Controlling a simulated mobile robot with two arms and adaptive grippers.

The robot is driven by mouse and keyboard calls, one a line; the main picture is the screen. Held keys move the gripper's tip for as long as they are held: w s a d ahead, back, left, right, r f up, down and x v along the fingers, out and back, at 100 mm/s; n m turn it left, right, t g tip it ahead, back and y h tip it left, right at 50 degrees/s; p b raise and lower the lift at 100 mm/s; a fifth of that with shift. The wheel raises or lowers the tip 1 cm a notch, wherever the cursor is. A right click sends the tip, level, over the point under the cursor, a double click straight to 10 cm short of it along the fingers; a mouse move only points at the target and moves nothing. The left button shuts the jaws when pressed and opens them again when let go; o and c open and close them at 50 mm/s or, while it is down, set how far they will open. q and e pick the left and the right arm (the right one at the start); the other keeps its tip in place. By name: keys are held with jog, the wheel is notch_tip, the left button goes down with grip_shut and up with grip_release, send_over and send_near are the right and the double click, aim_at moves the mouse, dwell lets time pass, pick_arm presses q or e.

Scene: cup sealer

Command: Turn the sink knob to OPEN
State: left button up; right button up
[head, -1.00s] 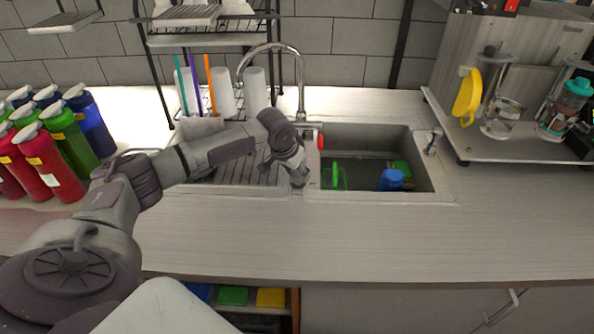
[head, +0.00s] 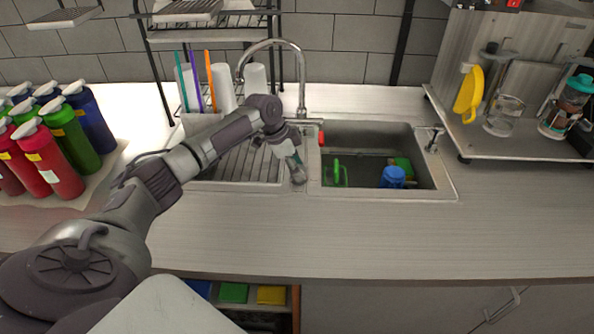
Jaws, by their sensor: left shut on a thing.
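The silver faucet (head: 301,75) arches over the back of the sink. A red knob (head: 321,139) shows at its base, by the back left corner of the basin. My left gripper (head: 298,175) points down over the strip between the drainboard and the basin. It is in front of the red knob and a little left of it, apart from it in the picture. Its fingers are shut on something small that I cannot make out. The knob's exact setting is too small to read. My right gripper is not in view.
The sink basin (head: 435,183) holds a blue item (head: 392,177) and green items. Several pump bottles (head: 62,160) stand at left. A rack with cups and straws is behind my left arm. The front counter is clear.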

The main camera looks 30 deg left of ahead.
pick_arm(q)
jog(key=m+g+b, duration=0.1)
jog(key=m+b, duration=0.1)
jog(key=m+g+h+b, duration=0.1)
jog(key=m, duration=0.2)
jog(key=shift+w+f+b, duration=0.15)
jog(key=shift+b, duration=0.2)
jog(key=shift+m+g+b, duration=0.4)
jog(key=shift+m+b, duration=0.4)
jog(key=shift+m, duration=0.6)
jog(key=o, duration=1.1)
jog(key=shift+o, duration=0.2)
jog(key=v, duration=1.2)
jog(key=shift+w, duration=0.15)
